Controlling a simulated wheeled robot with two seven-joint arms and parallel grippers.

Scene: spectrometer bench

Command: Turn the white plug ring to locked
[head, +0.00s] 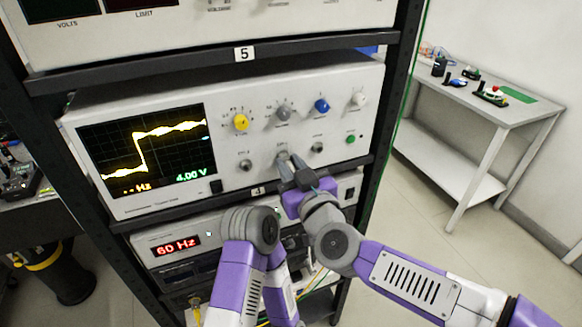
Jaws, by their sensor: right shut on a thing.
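The oscilloscope-like instrument (230,190) stands on the rack shelf in the head view. My right gripper (292,168) is at the lower middle of its front panel, fingers pointing at a socket in the lower row. It is shut on a small pale part there, which I take to be the white plug ring. The fingers cover most of it, so its turn angle and any lock mark cannot be read. My left arm comes up at the bottom middle and bends there; its gripper is not visible.
Two grey connectors, one left (246,165) and one right (317,147), flank the gripper. Yellow (241,122), grey, blue (321,105) and white (358,99) knobs sit above. A 60 Hz unit (205,243) is below. A white side table (520,112) stands right.

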